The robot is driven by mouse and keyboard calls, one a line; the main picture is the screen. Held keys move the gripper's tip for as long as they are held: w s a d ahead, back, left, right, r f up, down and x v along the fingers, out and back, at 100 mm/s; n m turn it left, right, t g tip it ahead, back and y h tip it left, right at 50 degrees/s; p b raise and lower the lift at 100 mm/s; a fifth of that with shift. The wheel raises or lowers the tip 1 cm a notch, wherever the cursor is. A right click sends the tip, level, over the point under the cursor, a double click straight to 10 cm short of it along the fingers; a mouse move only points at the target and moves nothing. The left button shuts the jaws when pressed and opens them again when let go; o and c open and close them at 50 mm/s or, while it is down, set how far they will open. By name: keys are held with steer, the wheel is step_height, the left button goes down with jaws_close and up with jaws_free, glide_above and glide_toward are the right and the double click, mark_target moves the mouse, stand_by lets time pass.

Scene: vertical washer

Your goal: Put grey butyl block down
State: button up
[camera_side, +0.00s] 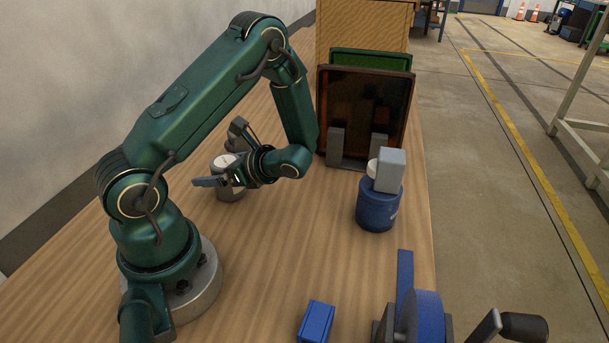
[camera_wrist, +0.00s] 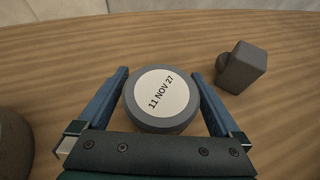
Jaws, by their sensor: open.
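The grey block I take as the butyl one is a short round block with a white top label reading "11 NOV 27" (camera_wrist: 160,98). It stands upright on the wooden table and also shows in the side view (camera_side: 231,194), partly hidden by my gripper. My gripper (camera_wrist: 162,85) is open, with one blue finger on each side of the block. A narrow gap shows beside the block at the right finger; contact at the left finger is hard to tell. In the side view my gripper (camera_side: 215,177) is low at the block.
A dark grey angular block (camera_wrist: 243,68) stands right of my gripper. A blue jar (camera_side: 378,207) carries a light grey block (camera_side: 391,170). A framed dark panel (camera_side: 365,105) stands behind. A blue box (camera_side: 316,322) and a blue vise (camera_side: 427,318) are in front. The middle table is clear.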

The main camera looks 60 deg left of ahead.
steer(key=v, duration=1.2)
steer(key=s+d+r+n+t+h, duration=0.3)
steer(key=d+r+n+t+h, duration=0.5)
steer(key=d+n+t+h, duration=0.3)
steer(key=d+n, duration=0.1)
steer(key=d, duration=0.1)
steer(key=shift+d+r+t, duration=0.25)
steer(key=shift+t, duration=0.05)
